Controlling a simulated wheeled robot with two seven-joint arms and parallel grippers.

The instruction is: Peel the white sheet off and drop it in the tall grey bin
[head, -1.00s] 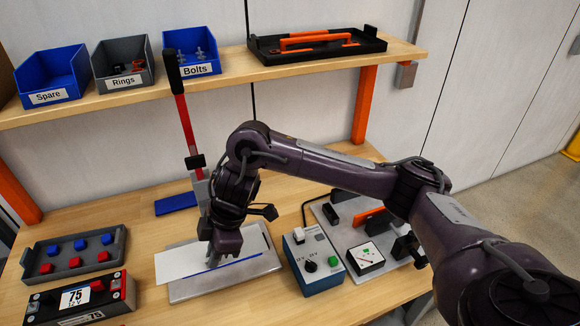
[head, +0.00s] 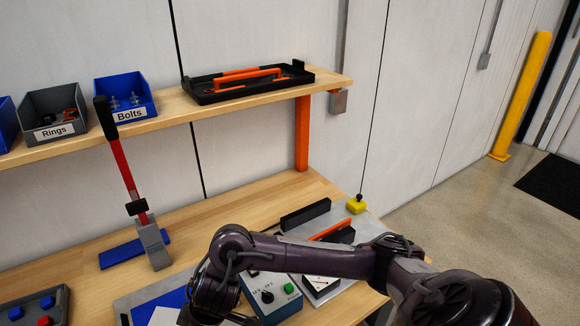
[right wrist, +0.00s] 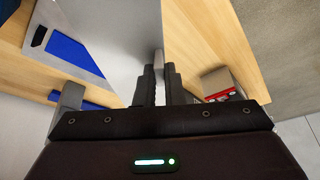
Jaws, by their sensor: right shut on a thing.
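The white sheet (right wrist: 120,35) is pinched between the fingers of my right gripper (right wrist: 159,72) in the right wrist view, where it looks pale grey and stretches away from the jaws. In the head view a white piece of it (head: 165,317) shows at the bottom edge, beside my right wrist. A blue face (head: 160,303) of the light plate on the bench is bare; it also shows in the wrist view (right wrist: 70,52). The right fingertips are below the head view. My left gripper and the tall grey bin are in neither view.
A blue-grey control box (head: 268,295) stands right of my right wrist. A lever press (head: 150,245) with a red handle stands behind. A tray of blue and red blocks (head: 62,305) is at left. The shelf (head: 165,108) crosses above; open floor (head: 450,215) lies right.

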